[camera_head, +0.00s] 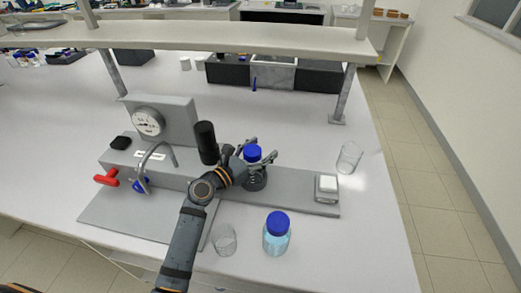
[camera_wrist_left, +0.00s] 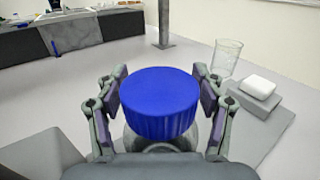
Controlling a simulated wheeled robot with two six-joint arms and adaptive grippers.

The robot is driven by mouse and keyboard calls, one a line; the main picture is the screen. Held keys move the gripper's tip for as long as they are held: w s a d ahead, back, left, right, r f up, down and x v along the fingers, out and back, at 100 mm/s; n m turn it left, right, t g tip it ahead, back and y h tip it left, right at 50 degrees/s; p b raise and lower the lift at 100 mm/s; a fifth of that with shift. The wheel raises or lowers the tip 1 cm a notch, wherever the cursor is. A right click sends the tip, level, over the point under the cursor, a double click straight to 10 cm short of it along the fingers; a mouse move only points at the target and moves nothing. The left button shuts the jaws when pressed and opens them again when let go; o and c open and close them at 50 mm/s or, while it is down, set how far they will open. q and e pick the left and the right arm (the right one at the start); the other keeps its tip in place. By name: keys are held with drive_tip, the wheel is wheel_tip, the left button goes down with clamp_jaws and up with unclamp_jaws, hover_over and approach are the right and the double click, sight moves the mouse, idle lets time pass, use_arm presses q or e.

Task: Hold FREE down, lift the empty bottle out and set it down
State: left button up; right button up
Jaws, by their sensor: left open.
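A bottle with a blue cap (camera_head: 252,153) stands on the grey rig, with a dark ringed part around its lower body. In the left wrist view its cap (camera_wrist_left: 160,103) fills the middle. My left gripper (camera_head: 259,157) is open, with one finger on each side of the cap; I cannot tell whether they touch it. The bottle's body is mostly hidden by the gripper. A white button-like block (camera_head: 327,184) sits on the right end of the rig's base; it also shows in the left wrist view (camera_wrist_left: 258,86). No FREE label is readable. My right gripper is not in view.
A capped bottle of pale blue liquid (camera_head: 277,238) and a clear beaker (camera_head: 224,240) stand in front of the rig. Another clear glass (camera_head: 348,158) stands behind its right end. A gauge (camera_head: 148,121), black cylinder (camera_head: 206,142) and red handle (camera_head: 107,177) are to the left.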

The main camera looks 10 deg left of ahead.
use_arm(q)
drive_tip(key=c, duration=1.2)
drive_tip(key=shift+f, duration=0.1)
clamp_jaws()
drive_tip(key=shift+w, duration=0.1)
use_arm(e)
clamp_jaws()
use_arm(q)
drive_tip(key=shift+f, duration=0.1)
drive_tip(key=shift+f, duration=0.1)
idle(0.5)
